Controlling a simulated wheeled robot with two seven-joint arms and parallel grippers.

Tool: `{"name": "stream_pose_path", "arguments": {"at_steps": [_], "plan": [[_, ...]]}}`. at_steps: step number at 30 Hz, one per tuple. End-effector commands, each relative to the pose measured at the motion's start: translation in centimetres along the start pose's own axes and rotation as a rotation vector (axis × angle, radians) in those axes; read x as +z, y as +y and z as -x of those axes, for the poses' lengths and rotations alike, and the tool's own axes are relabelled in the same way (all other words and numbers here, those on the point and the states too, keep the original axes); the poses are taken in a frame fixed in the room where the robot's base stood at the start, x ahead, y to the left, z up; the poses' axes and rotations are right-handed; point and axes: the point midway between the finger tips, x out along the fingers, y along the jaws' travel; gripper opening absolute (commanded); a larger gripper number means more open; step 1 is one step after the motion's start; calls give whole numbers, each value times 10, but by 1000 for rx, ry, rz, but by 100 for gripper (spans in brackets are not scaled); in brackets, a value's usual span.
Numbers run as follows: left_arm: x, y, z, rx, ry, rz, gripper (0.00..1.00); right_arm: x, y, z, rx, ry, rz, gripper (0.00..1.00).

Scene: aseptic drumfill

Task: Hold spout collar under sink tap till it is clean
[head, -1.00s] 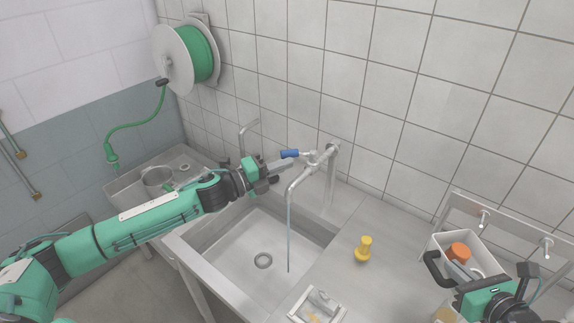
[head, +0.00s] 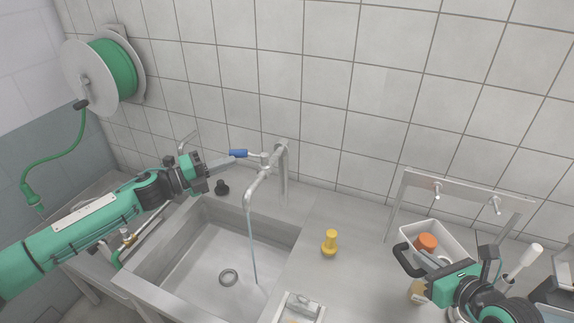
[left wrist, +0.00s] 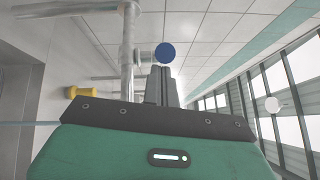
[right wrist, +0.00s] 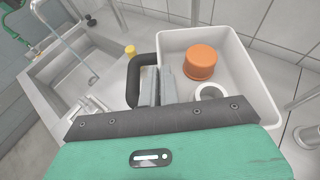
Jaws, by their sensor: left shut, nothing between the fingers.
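The sink tap (head: 262,180) is running, and a thin stream of water (head: 252,240) falls into the sink (head: 205,268). My left gripper (head: 232,161) is shut and empty. Its fingertips are at the tap's blue-ended lever (head: 238,153); the round blue end (left wrist: 165,53) shows just beyond them in the left wrist view. My right gripper (right wrist: 157,88) is at the black handle (right wrist: 138,78) of a white bin; whether it grips anything is unclear. A white ring (right wrist: 210,92), possibly the spout collar, lies in the bin beside an orange cap (right wrist: 200,62).
The white bin (right wrist: 258,75) stands on the counter right of the sink. A yellow fitting (head: 330,242) stands between them, with a small tray (head: 298,308) in front. A green hose reel (head: 112,70) hangs at left.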

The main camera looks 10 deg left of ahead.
Motion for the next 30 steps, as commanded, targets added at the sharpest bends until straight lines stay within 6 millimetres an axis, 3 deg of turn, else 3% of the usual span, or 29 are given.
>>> {"name": "stream_pose_path", "arguments": {"at_steps": [13,22,30], "plan": [[34,6,-11,-2,-3,-1,0,-10,0,-4,-1,-1,1,0],[33,5,-11,-1,-2,0,0,-8,0,-3,-1,-1,1,0],[39,-21,-12,-1,-2,-1,0,12,0,5,-1,-2,1,0]]}}
